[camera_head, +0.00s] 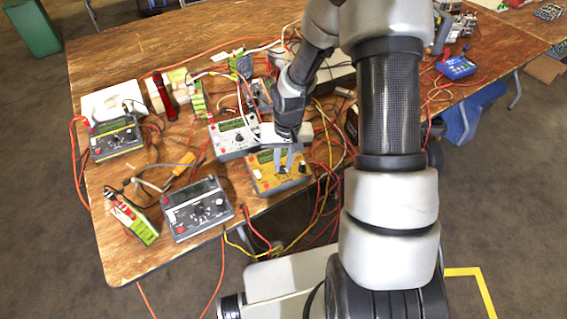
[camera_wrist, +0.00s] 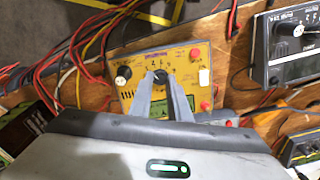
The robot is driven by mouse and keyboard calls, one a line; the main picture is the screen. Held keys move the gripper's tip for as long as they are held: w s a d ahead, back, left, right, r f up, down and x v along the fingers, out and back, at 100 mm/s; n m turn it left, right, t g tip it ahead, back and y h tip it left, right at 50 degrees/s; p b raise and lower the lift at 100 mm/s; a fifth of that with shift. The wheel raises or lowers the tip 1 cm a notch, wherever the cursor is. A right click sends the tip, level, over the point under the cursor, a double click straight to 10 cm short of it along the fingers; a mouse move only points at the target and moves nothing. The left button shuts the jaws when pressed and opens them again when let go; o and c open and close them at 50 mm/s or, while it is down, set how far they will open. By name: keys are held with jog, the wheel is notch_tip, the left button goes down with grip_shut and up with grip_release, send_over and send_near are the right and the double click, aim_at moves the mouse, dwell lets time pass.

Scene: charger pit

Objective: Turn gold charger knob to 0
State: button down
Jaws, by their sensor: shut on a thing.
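The gold charger (camera_head: 268,185) sits near the front edge of the wooden table, under my gripper. My gripper (camera_head: 284,165) comes down from above onto the face. Its two grey fingertips (camera_wrist: 160,76) close around the dark middle knob (camera_wrist: 161,75). The fingers mostly hide the knob, so its pointer setting cannot be read.
A white charger (camera_head: 233,138) stands just behind the gold one. A dark grey charger (camera_head: 197,210) stands to its left, and another charger (camera_head: 116,138) farther left. Red, yellow and black cables lie around the gold charger, densest at its right. A green bin (camera_head: 32,27) stands on the floor.

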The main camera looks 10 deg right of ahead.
aim_at(283, 175)
jog(key=n, duration=0.5)
jog(key=shift+a+n+h, duration=0.15)
jog(key=shift+n+h, duration=0.25)
dwell(0.4)
jog(key=c, duration=1.7)
grip_release()
jog(key=shift+o, duration=0.2)
notch_tip(283, 175, up, 17)
jog(key=s+p, duration=0.1)
jog(key=p, duration=0.1)
jog(key=shift+r, duration=0.2)
jog(key=shift+s+a, duration=0.1)
